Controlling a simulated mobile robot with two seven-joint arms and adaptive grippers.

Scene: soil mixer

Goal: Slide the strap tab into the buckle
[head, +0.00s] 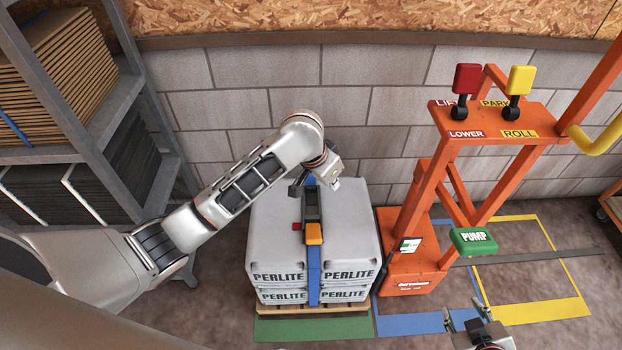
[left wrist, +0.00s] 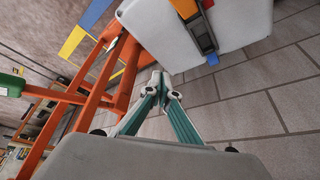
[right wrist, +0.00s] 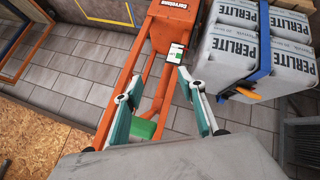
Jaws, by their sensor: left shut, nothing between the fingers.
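A blue strap (head: 313,270) runs over the stacked perlite bags (head: 350,225). The dark buckle (head: 311,204) lies on top of the stack, and the orange strap tab (head: 314,234) is at its front end. I cannot tell whether the tab is inside the buckle. The left wrist view also shows the buckle (left wrist: 200,35) and orange tab (left wrist: 186,8). My left gripper (head: 297,187) is shut and empty beside the buckle's back end; its fingertips (left wrist: 160,76) meet in the left wrist view. My right gripper (head: 465,313) is open and empty, low at the right; its fingers (right wrist: 160,77) are spread.
An orange lift machine (head: 410,270) with red and yellow levers and a green PUMP pad (head: 473,240) stands just right of the stack. A grey shelf (head: 150,130) is at the left. A block wall (head: 380,90) is behind. Painted floor areas lie at the right.

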